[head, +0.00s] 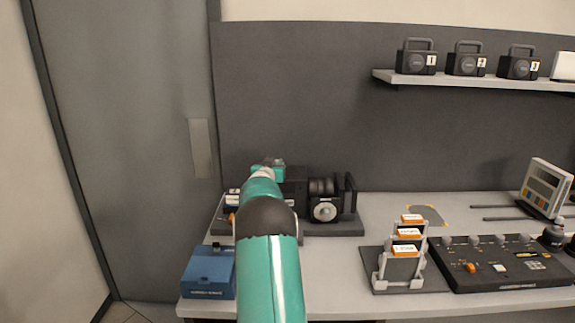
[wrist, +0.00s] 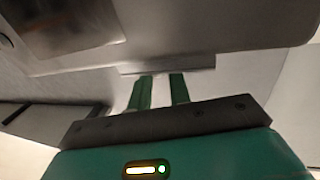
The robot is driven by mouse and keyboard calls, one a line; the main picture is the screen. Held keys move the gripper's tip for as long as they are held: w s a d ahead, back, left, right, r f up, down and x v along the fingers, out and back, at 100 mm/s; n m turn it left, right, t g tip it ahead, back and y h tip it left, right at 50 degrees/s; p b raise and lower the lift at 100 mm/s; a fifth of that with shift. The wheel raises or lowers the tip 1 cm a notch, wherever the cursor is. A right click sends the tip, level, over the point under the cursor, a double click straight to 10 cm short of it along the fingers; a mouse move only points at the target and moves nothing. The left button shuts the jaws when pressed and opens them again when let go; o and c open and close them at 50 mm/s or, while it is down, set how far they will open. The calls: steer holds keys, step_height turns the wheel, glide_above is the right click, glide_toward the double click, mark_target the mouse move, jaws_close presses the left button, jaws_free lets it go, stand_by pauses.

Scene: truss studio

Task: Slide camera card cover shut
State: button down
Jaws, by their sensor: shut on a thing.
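The dark camera (head: 296,190) lies on a dark base on the workbench, its lens part facing right. My gripper (head: 268,165) is at the camera's left end, and my arm hides much of that end in the head view. In the wrist view, the two green fingers of my gripper (wrist: 160,82) stand a little apart and reach to a thin grey lip, the card cover (wrist: 168,65) as far as I can tell. The fingers are shut on it. The fingertips are partly hidden at the lip. How far the cover is open cannot be seen.
A blue box (head: 209,271) stands at the bench's front left. A rack (head: 397,262) with orange-and-white cards and a control panel (head: 500,262) are to the right. A shelf (head: 480,81) on the wall bears several dark cases. Bare bench lies right of the camera.

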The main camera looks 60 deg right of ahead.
steer(key=shift+w+a, duration=0.35)
steer(key=shift+w, duration=0.3)
steer(key=shift+w+a, duration=0.3)
steer(key=shift+w, duration=0.3)
steer(key=c, duration=1.3)
jaws_free()
steer(key=shift+w+a, duration=0.1)
steer(key=shift+w, duration=0.05)
steer(key=shift+s, duration=0.2)
steer(key=v, duration=1.3)
steer(key=shift+s+a, duration=0.15)
steer(key=shift+a, duration=0.15)
